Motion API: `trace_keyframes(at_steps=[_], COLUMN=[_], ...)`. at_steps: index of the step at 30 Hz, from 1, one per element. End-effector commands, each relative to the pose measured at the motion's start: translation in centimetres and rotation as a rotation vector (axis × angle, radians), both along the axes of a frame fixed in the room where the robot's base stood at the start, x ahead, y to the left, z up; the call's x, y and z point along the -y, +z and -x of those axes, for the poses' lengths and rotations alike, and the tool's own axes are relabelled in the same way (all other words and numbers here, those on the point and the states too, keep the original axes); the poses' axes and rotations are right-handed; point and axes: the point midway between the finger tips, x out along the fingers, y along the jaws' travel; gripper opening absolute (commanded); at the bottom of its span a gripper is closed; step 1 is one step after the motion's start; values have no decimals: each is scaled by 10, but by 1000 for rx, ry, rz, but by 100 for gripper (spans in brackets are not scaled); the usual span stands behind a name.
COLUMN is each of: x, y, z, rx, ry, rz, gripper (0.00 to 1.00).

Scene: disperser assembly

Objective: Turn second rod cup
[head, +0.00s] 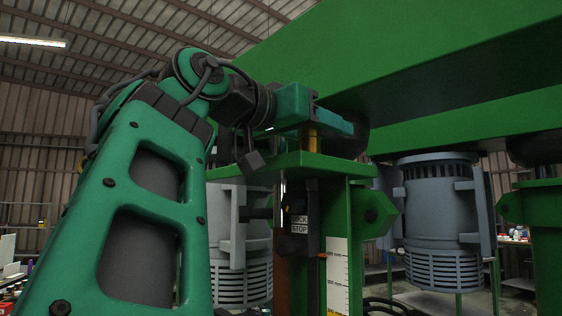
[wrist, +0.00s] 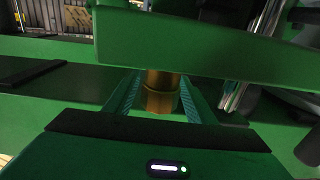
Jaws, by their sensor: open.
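A brass rod cup (wrist: 160,92) stands between my gripper's two teal fingers in the wrist view. My gripper (wrist: 160,100) is open, with one finger on each side of the cup; I cannot tell whether either finger touches it. The cup's top is hidden behind a green beam. In the head view the brass cup (head: 312,138) shows just below my gripper (head: 335,122), above a green bracket plate (head: 310,165). I cannot tell whether this is the second rod's cup.
A large green beam (head: 400,70) hangs just above and beyond my gripper. A LOCK/STOP label (head: 299,224) and a white scale (head: 338,275) are below the plate. Grey motor-like housings stand at left (head: 240,235) and right (head: 437,215). Little free room surrounds the cup.

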Motion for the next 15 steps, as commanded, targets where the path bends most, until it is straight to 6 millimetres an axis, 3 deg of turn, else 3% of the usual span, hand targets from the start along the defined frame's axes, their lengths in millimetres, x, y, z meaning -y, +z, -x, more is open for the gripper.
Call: trace_keyframes(at_steps=[6,11,15], x=[0,0,1], y=[0,0,0], z=[0,0,0], rx=[0,0,-1], ry=[0,0,1], rz=[0,0,1], gripper=[50,12,9])
